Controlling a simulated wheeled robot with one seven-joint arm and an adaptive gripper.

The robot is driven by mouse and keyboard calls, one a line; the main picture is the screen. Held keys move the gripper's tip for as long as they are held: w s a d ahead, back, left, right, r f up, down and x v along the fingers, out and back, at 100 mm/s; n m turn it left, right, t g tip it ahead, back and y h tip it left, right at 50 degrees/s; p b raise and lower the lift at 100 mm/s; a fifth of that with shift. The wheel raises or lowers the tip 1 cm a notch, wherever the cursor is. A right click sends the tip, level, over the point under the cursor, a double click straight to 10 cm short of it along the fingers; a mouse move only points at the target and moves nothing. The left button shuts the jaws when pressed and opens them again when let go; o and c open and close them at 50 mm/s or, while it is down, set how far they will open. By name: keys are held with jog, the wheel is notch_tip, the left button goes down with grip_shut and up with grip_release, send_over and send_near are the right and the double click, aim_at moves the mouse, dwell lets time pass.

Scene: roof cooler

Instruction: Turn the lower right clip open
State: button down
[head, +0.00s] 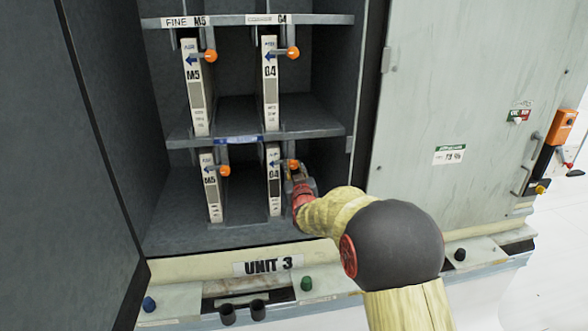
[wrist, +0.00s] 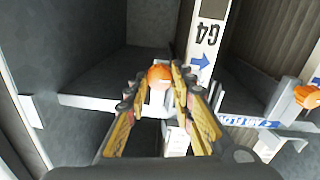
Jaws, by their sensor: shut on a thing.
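The lower right clip has an orange knob (head: 294,164) just right of the top of the lower G4 filter (head: 273,180), below the middle shelf. My gripper (head: 297,177) reaches in from the right and is at this knob. In the wrist view, the ribbed fingers of my gripper (wrist: 160,84) are closed on both sides of the orange knob (wrist: 159,76). A G4 filter (wrist: 207,40) shows close by, turned upside down in this view. The fingers hide most of the clip's arm, so I cannot tell its exact angle.
Other orange-knobbed clips are at lower left (head: 223,171), upper left (head: 210,56) and upper right (head: 292,53). The M5 filter (head: 210,187) stands left. The middle shelf (head: 320,133) is just above my gripper. The cabinet door (head: 455,110) stands right.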

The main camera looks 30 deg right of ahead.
jog(key=shift+f+m+b, duration=0.1)
jog(key=shift+m+b, duration=0.3)
jog(key=shift+b, duration=0.1)
jog(key=m+b, duration=0.2)
jog(key=b, duration=0.1)
jog(key=shift+f+m, duration=0.1)
jog(key=shift+m, duration=0.3)
jog(key=m+b, duration=0.4)
jog(key=m, duration=0.1)
jog(key=shift+b, duration=0.35)
jog(key=m+b, duration=0.3)
jog(key=m, duration=0.1)
jog(key=shift+d+m, duration=0.1)
jog(key=shift+m, duration=0.2)
jog(key=shift+r+m+y+b, duration=0.2)
jog(key=shift+m+y+b, duration=0.35)
jog(key=shift+m, duration=1.35)
jog(key=c, duration=1.5)
grip_release()
